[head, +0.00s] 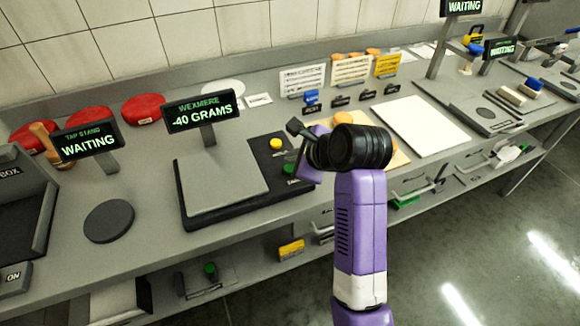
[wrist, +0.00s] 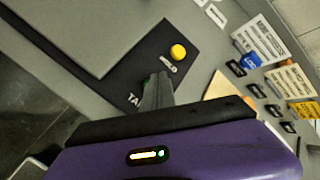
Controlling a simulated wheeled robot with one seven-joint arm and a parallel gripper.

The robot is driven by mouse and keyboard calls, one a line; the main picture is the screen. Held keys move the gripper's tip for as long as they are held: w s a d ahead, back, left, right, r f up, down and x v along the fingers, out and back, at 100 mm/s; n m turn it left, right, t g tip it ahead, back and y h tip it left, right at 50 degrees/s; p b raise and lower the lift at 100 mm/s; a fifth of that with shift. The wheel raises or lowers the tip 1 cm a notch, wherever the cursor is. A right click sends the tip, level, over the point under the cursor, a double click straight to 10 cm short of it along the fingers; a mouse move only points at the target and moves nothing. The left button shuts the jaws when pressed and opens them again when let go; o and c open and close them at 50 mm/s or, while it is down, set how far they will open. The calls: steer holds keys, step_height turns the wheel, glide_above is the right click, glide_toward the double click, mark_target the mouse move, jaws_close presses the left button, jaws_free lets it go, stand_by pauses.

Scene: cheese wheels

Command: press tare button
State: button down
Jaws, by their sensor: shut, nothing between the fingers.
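The scale has a black base (head: 235,205), a grey weighing plate (head: 222,183) and a display (head: 200,110) reading "WEXMERE -40 GRAMS". The plate is empty. A yellow button (head: 275,143) and a green button (head: 289,168) sit on the right side of the base. The yellow button (wrist: 178,51) also shows in the wrist view, beyond my fingertips. My gripper (wrist: 160,80) is shut and empty, over the button strip beside a partly covered label starting "TA". The fingers hide most of the green button there. Whether they touch it I cannot tell.
A "WAITING" tap stand display (head: 90,141) and a dark round pad (head: 109,221) are left of the scale. Red cheese wheels (head: 143,108) lie behind. A yellowish board (head: 395,155), small dark tags and a white board (head: 425,126) are to the right.

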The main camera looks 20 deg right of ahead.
steer(key=shift+f, duration=0.15)
steer(key=shift+f, duration=0.3)
steer(key=shift+f+b, duration=0.3)
steer(key=shift+f, duration=0.05)
stand_by(0.8)
stand_by(0.3)
steer(key=shift+r+p, duration=0.8)
steer(key=shift+p, duration=0.1)
step_height(320, 180, up, 5)
steer(key=p, duration=0.5)
steer(key=shift+r, duration=0.1)
stand_by(0.5)
